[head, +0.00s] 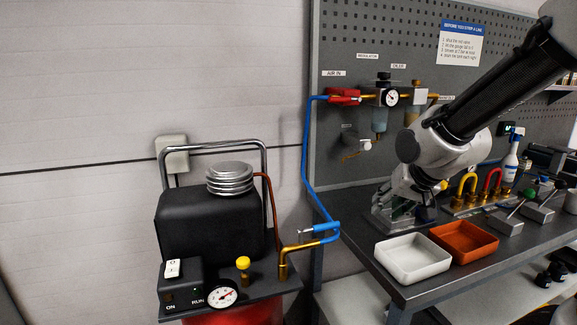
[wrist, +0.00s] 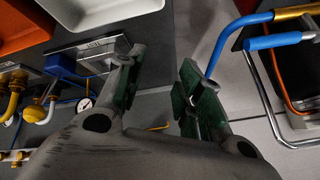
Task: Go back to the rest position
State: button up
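My gripper (head: 402,208) hangs over the left end of the grey workbench (head: 440,278), behind the white tray. It points downward, and my arm reaches in from the upper right. In the wrist view my gripper (wrist: 160,82) shows two fingers with green pads set apart. Nothing is between them, so it is open and empty. Whether the fingertips touch anything is hard to tell in the head view.
A white tray (head: 414,276) and an orange tray (head: 466,256) stand in front of my gripper. A blue hose (head: 305,170) runs left of it to the compressor (head: 210,219). A pegboard (head: 345,60) with a regulator and gauge (head: 391,98) rises behind.

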jog(key=s+d+r+n+g+h, duration=0.1)
jog(key=s+d+r, duration=0.2)
jog(key=s+d, duration=0.3)
jog(key=s+d+r+n+g+h, duration=0.1)
jog(key=s+d+r, duration=0.2)
jog(key=s, duration=1)
jog(key=d, duration=0.3)
jog(key=shift+s+r+g, duration=0.3)
jog(key=shift+r, duration=0.1)
